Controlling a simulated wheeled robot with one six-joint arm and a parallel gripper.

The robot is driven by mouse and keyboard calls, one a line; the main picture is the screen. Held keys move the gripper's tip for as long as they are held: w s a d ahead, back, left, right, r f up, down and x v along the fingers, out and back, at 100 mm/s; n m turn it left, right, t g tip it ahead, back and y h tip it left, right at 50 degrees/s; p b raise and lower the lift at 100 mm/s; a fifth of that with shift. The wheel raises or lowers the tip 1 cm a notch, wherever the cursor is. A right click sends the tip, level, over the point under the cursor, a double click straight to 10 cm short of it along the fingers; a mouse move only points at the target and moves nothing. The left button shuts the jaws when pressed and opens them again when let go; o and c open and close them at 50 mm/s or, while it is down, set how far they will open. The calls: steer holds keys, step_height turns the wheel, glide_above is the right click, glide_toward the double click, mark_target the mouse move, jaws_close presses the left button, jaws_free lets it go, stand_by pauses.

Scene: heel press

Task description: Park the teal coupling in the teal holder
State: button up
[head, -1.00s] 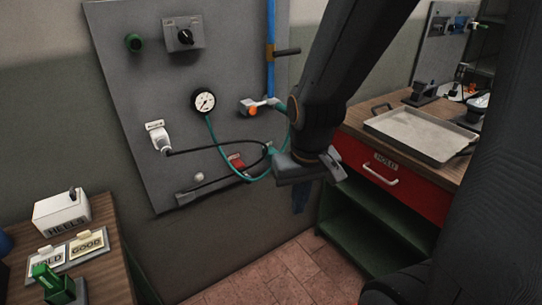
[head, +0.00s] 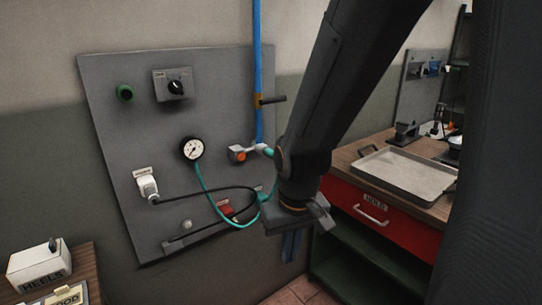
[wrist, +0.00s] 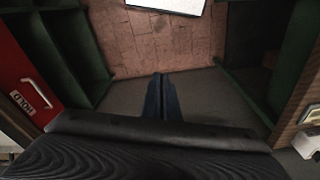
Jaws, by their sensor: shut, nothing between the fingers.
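A teal hose (head: 212,207) hangs from the round gauge (head: 191,149) on the grey wall panel, loops low and runs behind my arm. A teal fitting (head: 264,149) shows at the valve with the orange end (head: 240,155); I cannot tell whether it is the coupling. A small teal piece (head: 264,196) by the hose's lower loop is partly hidden by my arm; I cannot tell whether it is the holder. My gripper (head: 291,246) points down in front of the panel's lower right, shut and empty. In the wrist view its fingers (wrist: 163,97) are together above the floor.
A black cable runs from a white plug (head: 147,186) across the panel. A blue pipe (head: 258,60) with a lever (head: 272,100) rises above the valve. A bench with a red drawer (head: 383,222) and a metal tray (head: 405,175) stands right. A HEELS box (head: 38,268) is at lower left.

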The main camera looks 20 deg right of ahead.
steer(key=o, duration=0.4)
steer(key=shift+w, duration=0.1)
steer(key=shift+c, duration=0.2)
steer(key=o, duration=0.6)
steer(key=w, duration=0.1)
steer(key=w+d, duration=0.1)
steer(key=w+t, duration=0.1)
steer(key=shift+d+f, duration=0.2)
steer(key=shift+f, duration=0.05)
steer(key=n+t+y, duration=0.4)
steer(key=t+y, duration=0.2)
steer(key=t, duration=0.9)
glide_toward(272, 155)
steer(key=shift+w+d+f+b, duration=0.1)
steer(key=shift+w+b, duration=0.1)
steer(key=shift+w, duration=0.5)
steer(key=shift+w+d+f+b, duration=0.1)
steer(key=shift+w+b, duration=0.1)
steer(key=shift+w, duration=0.45)
steer(key=shift+w+a, duration=0.1)
steer(key=shift+b+x, duration=1.25)
steer(key=shift+x, duration=3.2)
steer(key=shift+f, duration=0.2)
